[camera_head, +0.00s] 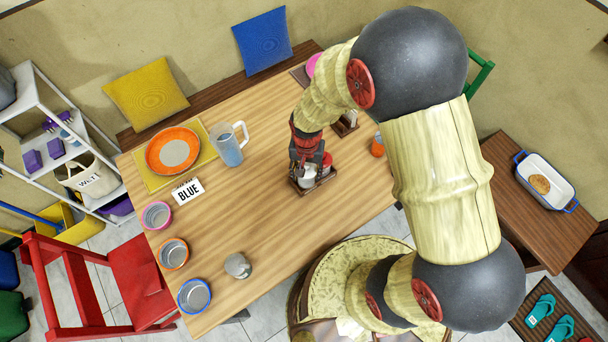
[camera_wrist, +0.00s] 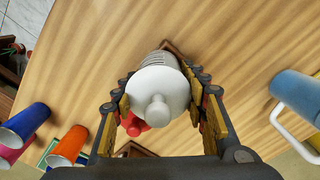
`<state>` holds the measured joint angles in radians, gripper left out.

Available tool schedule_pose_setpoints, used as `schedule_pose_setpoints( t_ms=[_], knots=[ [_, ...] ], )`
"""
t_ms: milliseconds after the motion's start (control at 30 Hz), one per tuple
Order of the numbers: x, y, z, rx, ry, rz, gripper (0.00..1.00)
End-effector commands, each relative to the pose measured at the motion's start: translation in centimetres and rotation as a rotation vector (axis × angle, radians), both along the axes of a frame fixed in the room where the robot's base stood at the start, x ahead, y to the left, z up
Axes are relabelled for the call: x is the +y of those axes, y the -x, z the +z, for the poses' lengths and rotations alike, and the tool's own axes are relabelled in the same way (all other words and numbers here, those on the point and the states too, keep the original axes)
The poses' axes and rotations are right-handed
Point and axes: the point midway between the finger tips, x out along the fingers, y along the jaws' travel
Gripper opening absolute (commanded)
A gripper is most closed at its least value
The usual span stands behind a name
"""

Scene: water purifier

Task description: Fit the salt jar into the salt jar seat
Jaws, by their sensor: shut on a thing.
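The salt jar, with a white knobbed lid (camera_wrist: 157,90) and a ribbed clear body, is between my gripper's fingers (camera_wrist: 159,100) in the wrist view. My gripper (camera_head: 307,160) is shut on it. In the head view the pale jar (camera_head: 307,174) is over or in a small brown wooden caddy (camera_head: 317,187), taken as the jar seat. A red-topped jar (camera_head: 327,160) stands beside it; its red top (camera_wrist: 133,124) also shows in the wrist view. The caddy's edge (camera_wrist: 173,46) shows beyond the salt jar. My gripper hides whether the jar's base is fully seated.
A grey round pot (camera_head: 237,265) stands near the front. The table in front of the caddy is clear.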

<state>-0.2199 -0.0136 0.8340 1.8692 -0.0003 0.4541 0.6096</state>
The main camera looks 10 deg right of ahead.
Motion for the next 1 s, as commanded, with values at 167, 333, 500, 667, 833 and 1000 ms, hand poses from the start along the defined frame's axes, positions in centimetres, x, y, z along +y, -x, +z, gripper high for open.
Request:
schedule_pose_setpoints(
  t_ms=[167,333,500,667,833,1000],
  knots=[
    [0.2,-1.6,-2.0,-0.001,0.000,0.000,0.13],
    [0.2,-2.2,-2.5,-0.002,0.000,0.000,0.13],
    [0.3,-2.4,-4.5,0.000,0.000,0.001,0.13],
    [0.3,-2.5,-6.0,-0.002,0.000,0.001,0.13],
    [0.3,-2.5,-5.9,-0.004,-0.001,0.001,0.13],
    [0.3,-2.5,-6.2,-0.002,0.000,0.001,0.13]
  ],
)
